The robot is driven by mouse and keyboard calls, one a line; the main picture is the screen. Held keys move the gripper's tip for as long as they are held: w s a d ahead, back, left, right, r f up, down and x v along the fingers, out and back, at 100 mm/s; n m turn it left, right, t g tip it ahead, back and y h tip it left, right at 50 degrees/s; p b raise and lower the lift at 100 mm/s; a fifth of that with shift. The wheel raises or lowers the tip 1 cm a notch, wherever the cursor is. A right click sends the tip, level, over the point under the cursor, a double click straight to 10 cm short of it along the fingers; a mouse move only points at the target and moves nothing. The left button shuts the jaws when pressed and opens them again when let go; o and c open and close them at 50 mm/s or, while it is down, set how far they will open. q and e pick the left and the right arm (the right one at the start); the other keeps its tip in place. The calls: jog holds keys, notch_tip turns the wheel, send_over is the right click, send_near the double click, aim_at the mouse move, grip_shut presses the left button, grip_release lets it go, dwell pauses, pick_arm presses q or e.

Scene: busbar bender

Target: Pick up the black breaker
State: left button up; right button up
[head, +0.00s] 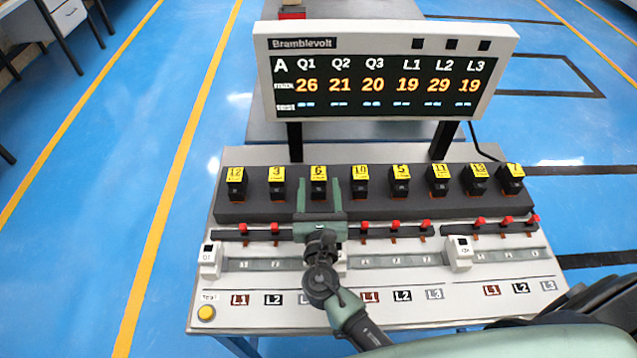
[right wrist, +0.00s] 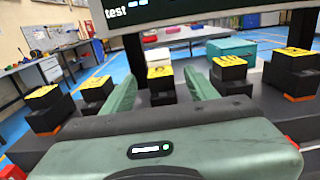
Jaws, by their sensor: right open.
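Several black breakers with yellow number labels stand in a row on a dark rack (head: 400,208). The breaker labelled 6 (head: 319,188) is third from the left. My right gripper (head: 318,184) is open, with its two green fingers pointing at that breaker, one to each side of it in the picture. In the right wrist view, a breaker (right wrist: 161,88) shows between the spread fingers (right wrist: 160,82), upright on the rack. I cannot tell how far the fingers reach along its sides. Neighbouring breakers 3 (head: 277,186) and 10 (head: 360,186) flank it. My left gripper is not in view.
A display panel (head: 385,70) on two black posts stands behind the rack. In front are red-tipped terminals (head: 397,226), a grey rail with white blocks (head: 459,252) and a yellow button (head: 206,313). Blue floor lies open at the left.

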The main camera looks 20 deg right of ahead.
aim_at(319, 181)
jog(key=shift+x, duration=0.9)
jog(key=shift+w+d+r+p, duration=0.1)
jog(key=shift+w+p, duration=0.2)
jog(key=shift+w, duration=0.3)
jog(key=shift+w+d, duration=0.15)
jog(key=shift+w, duration=0.2)
jog(key=x, duration=0.3)
jog(key=shift+w+d+p, duration=0.1)
jog(key=shift+w+p, duration=0.1)
jog(key=shift+p, duration=0.2)
jog(key=shift+w+d, duration=0.1)
jog(key=shift+w, duration=0.25)
jog(key=shift+s, duration=0.1)
jog(key=shift+c, duration=0.6)
grip_shut()
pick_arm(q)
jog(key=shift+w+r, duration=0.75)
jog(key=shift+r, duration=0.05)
